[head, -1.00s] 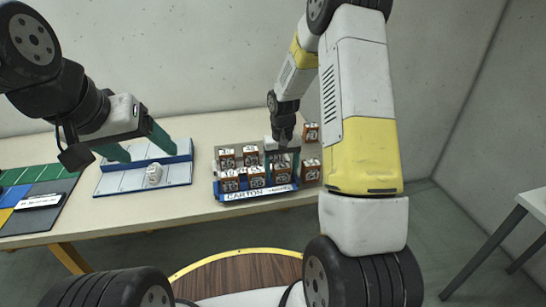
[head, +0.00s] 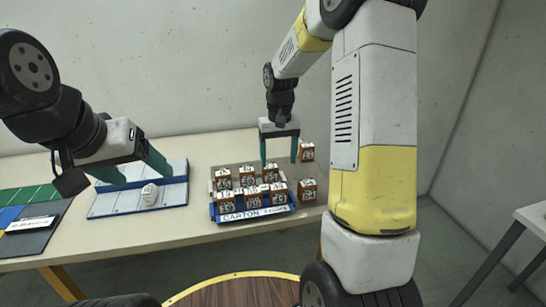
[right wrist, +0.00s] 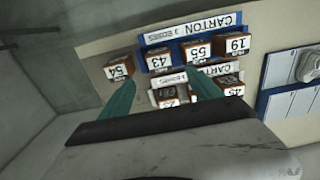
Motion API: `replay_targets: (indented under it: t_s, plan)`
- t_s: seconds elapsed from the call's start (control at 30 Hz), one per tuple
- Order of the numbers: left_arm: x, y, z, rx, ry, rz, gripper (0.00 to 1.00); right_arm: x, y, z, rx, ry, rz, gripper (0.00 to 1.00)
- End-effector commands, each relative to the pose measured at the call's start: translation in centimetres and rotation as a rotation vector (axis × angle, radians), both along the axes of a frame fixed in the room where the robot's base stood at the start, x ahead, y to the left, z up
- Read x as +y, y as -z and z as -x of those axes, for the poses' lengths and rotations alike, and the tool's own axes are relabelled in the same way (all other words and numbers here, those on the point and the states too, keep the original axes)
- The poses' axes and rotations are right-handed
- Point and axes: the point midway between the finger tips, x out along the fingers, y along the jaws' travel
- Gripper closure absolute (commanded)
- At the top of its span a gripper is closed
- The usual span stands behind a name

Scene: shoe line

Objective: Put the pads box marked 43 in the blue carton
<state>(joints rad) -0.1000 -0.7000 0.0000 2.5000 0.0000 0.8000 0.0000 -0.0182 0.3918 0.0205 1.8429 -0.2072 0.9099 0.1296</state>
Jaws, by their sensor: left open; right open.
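The pads box marked 43 (right wrist: 158,60) is orange-brown with a white marked top. It stands in the blue carton (right wrist: 146,38), at the end of a row beside boxes marked 55 (right wrist: 195,50) and 19 (right wrist: 232,42). In the head view this box (head: 278,193) is rightmost in the front row of the blue carton (head: 213,212). My right gripper (head: 279,154) is open and empty above the cartons, its fingers apart and clear of the boxes. My left gripper (head: 132,170) is open and empty above the blue-edged tray (head: 104,206).
A pale carton with boxes (head: 247,176) stands behind the blue one. A box marked 54 (head: 307,189) and another box (head: 307,152) stand loose at right. A white rounded object (head: 149,194) lies on the tray. A dark board (head: 40,235) is at far left.

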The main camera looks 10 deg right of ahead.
Motion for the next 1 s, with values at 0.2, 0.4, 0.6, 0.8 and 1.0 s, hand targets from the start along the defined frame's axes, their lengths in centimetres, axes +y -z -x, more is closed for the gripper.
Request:
replay_targets:
  t_s: [0.2,0.4,0.6,0.8,1.0]
  plan:
    - [0.0,0.0,0.0,0.000,0.000,0.000,0.27,0.3,-7.3,4.8,-0.130,-0.001,-0.038,0.27]
    - [0.0,0.0,0.0,0.000,0.000,0.000,0.27,0.8,-13.0,12.1,-0.282,-0.005,-0.093,0.27]
    - [0.0,0.0,0.0,0.000,0.000,0.000,0.27,1.5,-15.5,19.0,-0.425,-0.013,-0.145,0.27]
    - [0.0,0.0,0.0,0.000,0.000,0.000,0.27,2.0,-15.7,23.0,-0.512,-0.019,-0.179,0.27]
    - [0.0,0.0,0.0,0.000,0.000,0.000,0.27,2.1,-15.6,23.8,-0.532,-0.022,-0.188,0.27]
